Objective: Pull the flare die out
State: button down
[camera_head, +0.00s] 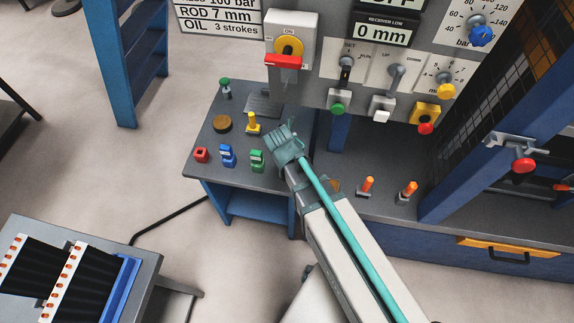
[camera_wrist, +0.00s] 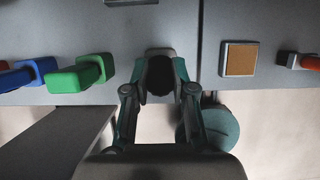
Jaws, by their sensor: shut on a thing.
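My gripper (camera_head: 284,143) is at the right part of the blue-framed table's top in the head view. In the wrist view my gripper (camera_wrist: 161,68) is shut around a dark, nearly black piece (camera_wrist: 159,78) at the table's front edge. No marking shows which die this piece is, and the gripper hides it in the head view. To its left stand a green block-shaped piece (camera_head: 257,160) and a blue one (camera_head: 228,155). The green piece (camera_wrist: 77,76) is near but apart from my left finger in the wrist view.
The table (camera_head: 190,172) also holds a red piece (camera_head: 201,155), a yellow piece (camera_head: 253,123) and a brown disc (camera_head: 222,124). Orange-handled pieces (camera_head: 368,186) stand on the right bench. A control panel (camera_head: 320,95) overhangs behind. Open floor lies in front.

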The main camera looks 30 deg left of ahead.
jog(key=shift+r+p, duration=1.4)
jog(key=shift+r, duration=0.8)
